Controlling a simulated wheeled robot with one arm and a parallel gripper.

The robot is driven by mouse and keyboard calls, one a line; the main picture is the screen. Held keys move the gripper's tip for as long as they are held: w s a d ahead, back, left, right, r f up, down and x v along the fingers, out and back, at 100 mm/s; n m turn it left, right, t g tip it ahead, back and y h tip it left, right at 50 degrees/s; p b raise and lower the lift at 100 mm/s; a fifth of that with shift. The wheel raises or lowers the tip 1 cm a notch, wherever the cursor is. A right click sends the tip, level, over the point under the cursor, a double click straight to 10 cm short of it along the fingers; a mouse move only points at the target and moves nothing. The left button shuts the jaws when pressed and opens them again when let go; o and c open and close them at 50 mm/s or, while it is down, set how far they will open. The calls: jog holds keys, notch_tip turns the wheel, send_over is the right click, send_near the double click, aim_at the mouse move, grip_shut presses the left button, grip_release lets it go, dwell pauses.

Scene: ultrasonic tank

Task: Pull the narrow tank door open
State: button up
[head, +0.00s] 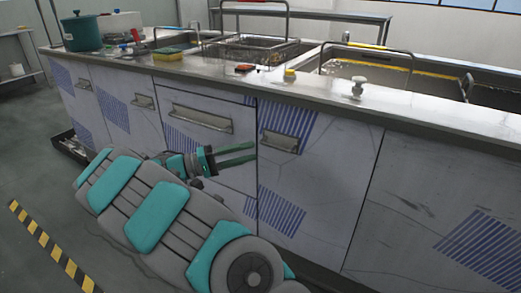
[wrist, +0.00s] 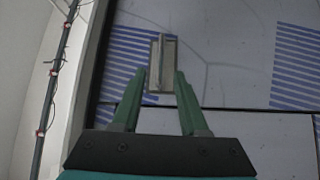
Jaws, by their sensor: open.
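The door in front of my gripper has a pale front with blue stripes; I take it as the narrow tank door (head: 325,180). Its metal bar handle (head: 281,141) lies level near the door's upper left corner. My gripper (head: 254,152) is open, its two green fingers pointing right, with the tips just left of the handle. In the wrist view the handle (wrist: 162,62) appears upright, straight ahead of my gripper (wrist: 160,74). The fingertips lie either side of its near end in the picture; contact cannot be told. The door looks closed, flush with its neighbours.
The countertop (head: 330,90) overhangs above, carrying a wire basket (head: 250,50) and a green pot (head: 81,33). Striped tape (head: 50,246) marks the floor.

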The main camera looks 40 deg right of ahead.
aim_at(272, 146)
jog(key=shift+p+x, duration=0.35)
jog(key=shift+x, duration=3.55)
grip_shut()
